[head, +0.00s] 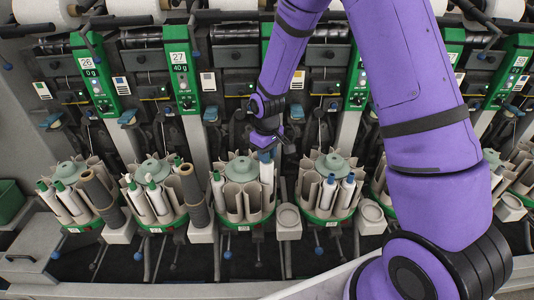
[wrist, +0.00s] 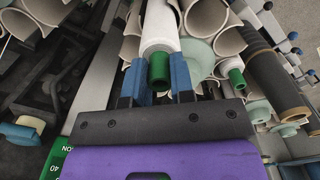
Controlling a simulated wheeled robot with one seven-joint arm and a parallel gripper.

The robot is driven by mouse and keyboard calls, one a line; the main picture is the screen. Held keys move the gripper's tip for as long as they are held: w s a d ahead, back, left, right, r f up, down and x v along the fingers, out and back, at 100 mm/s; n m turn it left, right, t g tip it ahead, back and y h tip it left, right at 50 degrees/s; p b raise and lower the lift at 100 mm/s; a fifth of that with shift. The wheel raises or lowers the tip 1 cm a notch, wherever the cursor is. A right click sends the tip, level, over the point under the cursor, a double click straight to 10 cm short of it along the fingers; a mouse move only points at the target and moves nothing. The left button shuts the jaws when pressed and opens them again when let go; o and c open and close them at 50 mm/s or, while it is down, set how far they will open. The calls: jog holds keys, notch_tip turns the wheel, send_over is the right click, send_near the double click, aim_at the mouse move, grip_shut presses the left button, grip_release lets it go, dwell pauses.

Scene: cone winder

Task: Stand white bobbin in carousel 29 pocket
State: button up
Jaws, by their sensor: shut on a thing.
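My gripper (head: 264,155) points down at the right side of the middle carousel (head: 232,214). It is shut on a white bobbin (head: 267,172), which stands roughly upright. In the wrist view, my gripper (wrist: 156,84) has its blue fingers on either side of the bobbin's green end, and the white bobbin (wrist: 160,28) extends away from them. The bobbin's lower part is at the carousel's beige pockets; I cannot tell how deep it sits. Another carousel (head: 322,218) stands to the right with several white bobbins. The number 29 is not readable in the head view.
Green panels (head: 182,80) labelled 26 and 27 rise behind. My arm hides part of the right side.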

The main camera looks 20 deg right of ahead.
aim_at(267, 169)
jog(key=shift+f, duration=3.2)
jog(key=o, duration=0.9)
notch_tip(267, 169, up, 11)
jog(key=shift+f, duration=0.1)
